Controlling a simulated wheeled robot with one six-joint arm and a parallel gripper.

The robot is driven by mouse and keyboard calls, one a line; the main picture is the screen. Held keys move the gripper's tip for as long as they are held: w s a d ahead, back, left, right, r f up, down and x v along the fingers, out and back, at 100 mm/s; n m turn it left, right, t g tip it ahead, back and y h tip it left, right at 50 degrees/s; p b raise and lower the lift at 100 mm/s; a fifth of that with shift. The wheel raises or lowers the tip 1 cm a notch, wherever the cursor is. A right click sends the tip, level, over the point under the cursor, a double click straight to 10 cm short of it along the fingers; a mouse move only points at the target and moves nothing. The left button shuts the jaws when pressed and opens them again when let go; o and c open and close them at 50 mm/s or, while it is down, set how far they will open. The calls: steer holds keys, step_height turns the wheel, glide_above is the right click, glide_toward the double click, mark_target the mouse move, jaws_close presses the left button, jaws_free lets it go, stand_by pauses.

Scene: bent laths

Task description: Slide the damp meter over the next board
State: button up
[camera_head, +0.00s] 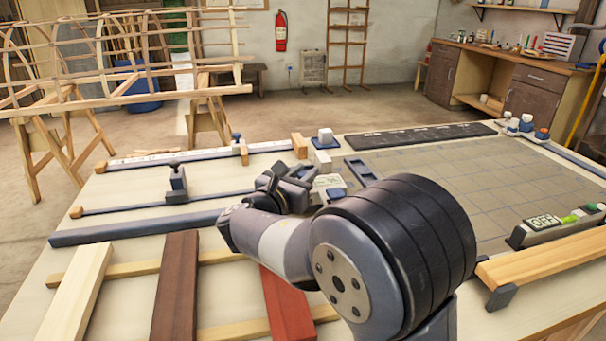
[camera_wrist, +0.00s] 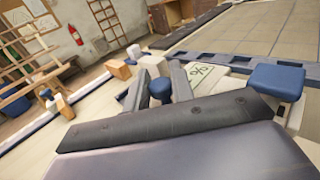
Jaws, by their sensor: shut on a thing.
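In the wrist view, my gripper (camera_wrist: 160,86) has its two grey fingers on either side of a small dark blue knob, which I take for the top of the damp meter (camera_wrist: 160,90). The rest of the meter is hidden behind the finger bar. In the head view, my gripper (camera_head: 296,178) is over the table beyond the boards, and my arm hides what it holds. A pale board (camera_head: 76,293), a dark brown board (camera_head: 177,288) and a red-brown board (camera_head: 286,303) lie side by side in front, across light laths. My arm partly covers the red-brown board's far end.
A pale card with a % sign (camera_wrist: 207,74) lies beside a blue tray (camera_head: 360,171). Rails with clamps (camera_head: 176,186) stand at the left. A display unit (camera_head: 548,224) and a light wooden bar (camera_head: 545,258) are at the right. The gridded mat (camera_head: 450,180) is mostly clear.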

jaws_close()
steer(key=s+a+p, duration=0.1)
steer(key=a+p, duration=0.1)
steer(key=a, duration=0.2)
steer(key=a+p, duration=0.1)
steer(key=a, duration=0.3)
steer(key=s+a+p, duration=0.1)
steer(key=a+p, duration=0.1)
steer(key=a, duration=0.3)
steer(key=shift+s+r+p, duration=0.15)
steer(key=shift+s+p, duration=0.15)
steer(key=shift+s+a, duration=0.1)
steer(key=shift+a, duration=0.3)
steer(key=o, duration=0.8)
jaws_free()
